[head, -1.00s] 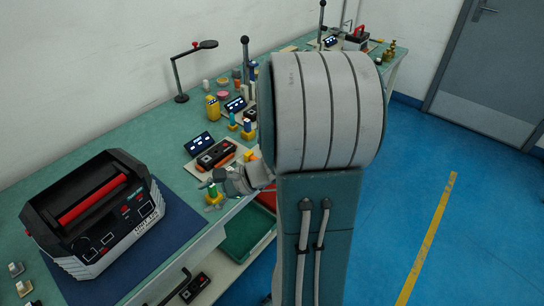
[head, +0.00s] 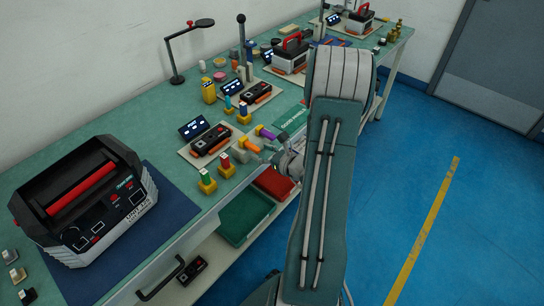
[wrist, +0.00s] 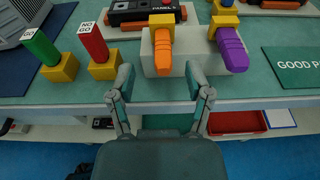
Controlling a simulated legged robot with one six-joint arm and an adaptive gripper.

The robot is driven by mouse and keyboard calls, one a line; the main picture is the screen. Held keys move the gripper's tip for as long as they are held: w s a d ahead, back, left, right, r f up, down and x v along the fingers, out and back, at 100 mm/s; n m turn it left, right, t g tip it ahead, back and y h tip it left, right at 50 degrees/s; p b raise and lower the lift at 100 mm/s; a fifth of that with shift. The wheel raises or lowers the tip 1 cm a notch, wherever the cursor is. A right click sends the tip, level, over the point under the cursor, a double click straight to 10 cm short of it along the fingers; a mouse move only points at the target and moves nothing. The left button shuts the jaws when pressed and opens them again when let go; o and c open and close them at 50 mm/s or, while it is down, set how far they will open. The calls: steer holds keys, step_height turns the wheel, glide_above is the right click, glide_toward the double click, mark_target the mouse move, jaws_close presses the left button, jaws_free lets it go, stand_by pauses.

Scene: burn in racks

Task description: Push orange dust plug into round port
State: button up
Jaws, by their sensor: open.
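The orange dust plug (wrist: 163,58) stands in front of a yellow piece on a pale grey block (wrist: 192,66) near the bench's front edge. It also shows in the head view (head: 248,147). A purple plug (wrist: 232,50) is to its right on the same block. My gripper (wrist: 159,84) is open and empty; its fingertips are apart on either side of the orange plug's line, short of the plug and not touching it. In the head view my gripper (head: 276,155) is at the bench edge, partly hidden by my arm. I cannot make out the round port.
Green (wrist: 41,48) and red (wrist: 93,43) gauges in yellow bases stand left of the block. A black and orange device (wrist: 145,14) lies behind it. A "GOOD" mat (wrist: 296,66) is to the right. Green (head: 246,216) and red (head: 275,183) bins are below the edge.

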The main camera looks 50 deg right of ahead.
mark_target(246, 144)
steer(key=x, duration=0.4)
steer(key=shift+w+d+f, duration=0.15)
steer(key=shift+d, duration=0.25)
steer(key=shift+w+a, duration=0.1)
steer(key=shift+w, duration=0.25)
steer(key=shift+w+a+f, duration=0.1)
steer(key=shift+w+a, duration=0.2)
steer(key=shift+w, duration=0.05)
steer(key=shift+d, duration=0.15)
jaws_close()
